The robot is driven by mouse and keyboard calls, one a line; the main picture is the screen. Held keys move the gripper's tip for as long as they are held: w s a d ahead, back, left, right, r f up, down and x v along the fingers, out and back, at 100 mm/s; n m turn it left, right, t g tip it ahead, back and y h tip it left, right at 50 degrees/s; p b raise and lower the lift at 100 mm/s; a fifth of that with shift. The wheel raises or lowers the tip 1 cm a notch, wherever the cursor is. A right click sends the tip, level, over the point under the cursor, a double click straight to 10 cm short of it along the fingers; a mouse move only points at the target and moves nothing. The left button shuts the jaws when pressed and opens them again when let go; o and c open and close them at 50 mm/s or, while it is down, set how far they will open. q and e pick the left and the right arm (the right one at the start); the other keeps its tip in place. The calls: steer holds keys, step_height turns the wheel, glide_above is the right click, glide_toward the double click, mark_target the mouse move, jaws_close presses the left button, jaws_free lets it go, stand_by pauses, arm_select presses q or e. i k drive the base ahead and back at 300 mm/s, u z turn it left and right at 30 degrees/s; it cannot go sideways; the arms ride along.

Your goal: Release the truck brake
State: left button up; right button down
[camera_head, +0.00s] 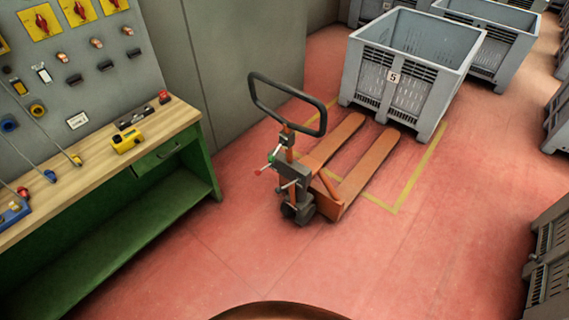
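An orange pallet truck (332,189) stands on the red floor near the middle of the camera_head view. Its two forks (364,167) point up and right toward a grey crate. Its black loop handle (287,88) rises above the body and leans to the left. Small levers sit below the handle, one with a red tip (258,172) and one with a green tip (271,157). Which of them is the brake, and how it is set, I cannot tell. Neither of my grippers is in view.
A grey crate (375,90) marked 5 stands past the forks, with more crates behind and at the right edge. A green workbench (178,198) with a wooden top stands at the left below a control panel (70,50). The floor (400,260) in front is clear.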

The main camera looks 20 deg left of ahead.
mark_target(257, 172)
steer(key=u, duration=0.05)
steer(key=i, duration=0.7)
steer(key=u, duration=0.9)
steer(key=i, duration=0.65)
steer(key=u, duration=0.6)
